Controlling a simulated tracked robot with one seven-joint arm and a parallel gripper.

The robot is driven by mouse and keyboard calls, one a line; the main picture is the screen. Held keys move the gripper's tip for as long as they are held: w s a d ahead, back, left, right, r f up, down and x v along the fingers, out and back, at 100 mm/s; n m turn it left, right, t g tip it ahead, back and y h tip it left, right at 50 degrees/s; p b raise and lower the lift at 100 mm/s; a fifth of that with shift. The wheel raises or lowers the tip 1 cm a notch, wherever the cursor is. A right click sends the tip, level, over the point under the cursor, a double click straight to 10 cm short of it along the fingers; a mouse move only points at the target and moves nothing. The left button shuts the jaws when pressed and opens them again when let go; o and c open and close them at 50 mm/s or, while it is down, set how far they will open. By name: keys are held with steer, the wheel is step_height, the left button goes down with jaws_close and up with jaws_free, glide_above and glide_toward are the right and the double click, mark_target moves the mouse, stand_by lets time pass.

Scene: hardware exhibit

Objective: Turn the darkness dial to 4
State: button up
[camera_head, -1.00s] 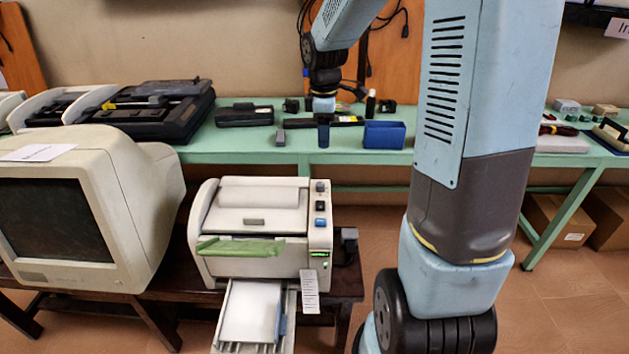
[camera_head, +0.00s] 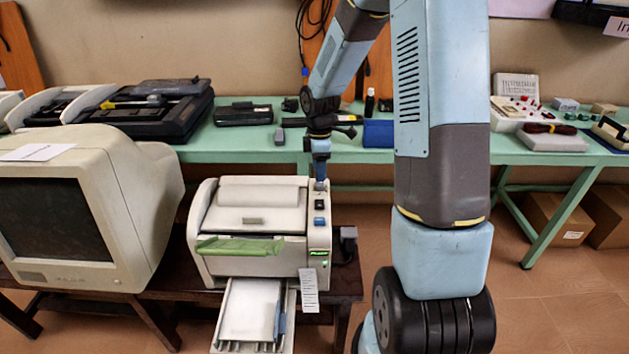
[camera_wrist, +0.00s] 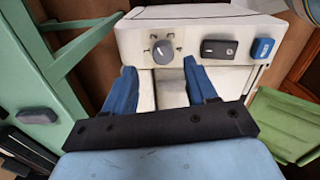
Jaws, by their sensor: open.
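The darkness dial (camera_wrist: 163,51) is a round grey knob with a white pointer line, set in the printer's panel with small marks around it. The marks are too small to read. The dial is on the beige printer (camera_head: 253,222), at the back end of its right-hand control strip. My gripper (camera_wrist: 161,78) is open and empty, its blue fingers pointing at the panel just short of the dial, one to each side in the wrist view. In the head view my gripper (camera_head: 320,180) is right over the back of the strip and hides the dial.
Beside the dial are a black rocker switch (camera_wrist: 218,48) and a blue button (camera_wrist: 262,48). A green tray (camera_head: 240,246) juts from the printer front. A beige monitor (camera_head: 80,215) stands left. The green bench (camera_head: 245,150) behind holds several tools.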

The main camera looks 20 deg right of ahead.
mark_target(319, 186)
steer(key=shift+f, duration=2.3)
steer(key=shift+c, duration=0.3)
